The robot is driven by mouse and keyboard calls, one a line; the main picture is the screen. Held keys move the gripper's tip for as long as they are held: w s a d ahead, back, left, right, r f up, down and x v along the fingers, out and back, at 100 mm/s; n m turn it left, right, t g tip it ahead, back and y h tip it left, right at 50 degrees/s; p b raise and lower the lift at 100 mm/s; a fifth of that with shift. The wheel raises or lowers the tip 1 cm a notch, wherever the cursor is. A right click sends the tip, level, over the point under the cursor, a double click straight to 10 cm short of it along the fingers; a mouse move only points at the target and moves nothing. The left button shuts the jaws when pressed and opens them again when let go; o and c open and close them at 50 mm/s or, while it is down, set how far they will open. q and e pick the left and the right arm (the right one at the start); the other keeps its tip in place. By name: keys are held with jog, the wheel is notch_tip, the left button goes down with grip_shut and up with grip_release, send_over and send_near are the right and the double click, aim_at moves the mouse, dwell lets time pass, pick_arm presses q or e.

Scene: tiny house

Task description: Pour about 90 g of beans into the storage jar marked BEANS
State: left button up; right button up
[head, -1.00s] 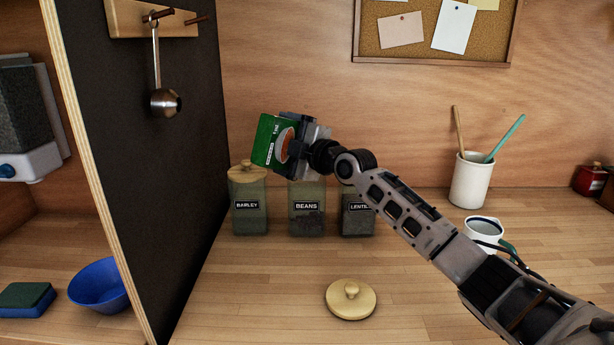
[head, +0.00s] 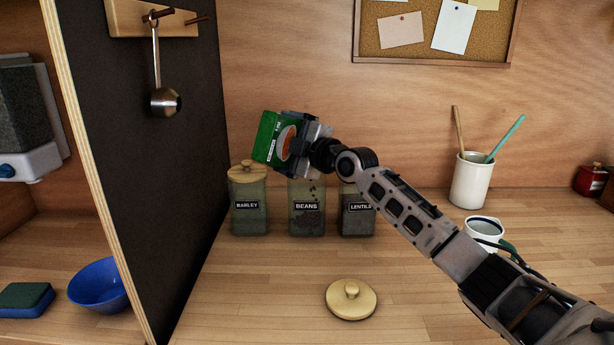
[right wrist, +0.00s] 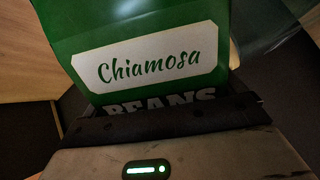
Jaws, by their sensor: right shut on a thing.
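My right gripper (head: 303,150) is shut on a green bean packet (head: 270,132) and holds it tilted above the jar marked BEANS (head: 306,192). In the right wrist view the packet (right wrist: 150,62) reads "Chiamosa" and "BEANS". Dark beans show falling inside the upper part of the glass jar, and a small heap lies low behind its label. The jar's mouth is hidden behind the packet and gripper. A round wooden lid (head: 351,299) with a knob lies on the counter in front. My left gripper is not in view.
The BARLEY jar (head: 248,205), with its wooden lid on, stands left of the BEANS jar, and the LENTILS jar (head: 358,212) stands right. A dark partition (head: 165,190) rises at left. A white mug (head: 484,231) and utensil crock (head: 470,182) stand at right.

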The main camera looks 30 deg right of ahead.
aim_at(273, 148)
dwell(0.8)
jog(key=a+n+p, duration=0.1)
jog(key=n, duration=0.1)
jog(key=a+n+p, duration=0.1)
jog(key=n, duration=0.1)
jog(key=shift+s+a+f+p, duration=0.15)
jog(key=shift+s+a+p, duration=0.15)
jog(key=shift+a+p, duration=0.05)
jog(key=shift+s+a+n, duration=0.15)
jog(key=shift+a+n, duration=0.1)
jog(key=shift+n, duration=0.65)
jog(key=shift+f, duration=0.15)
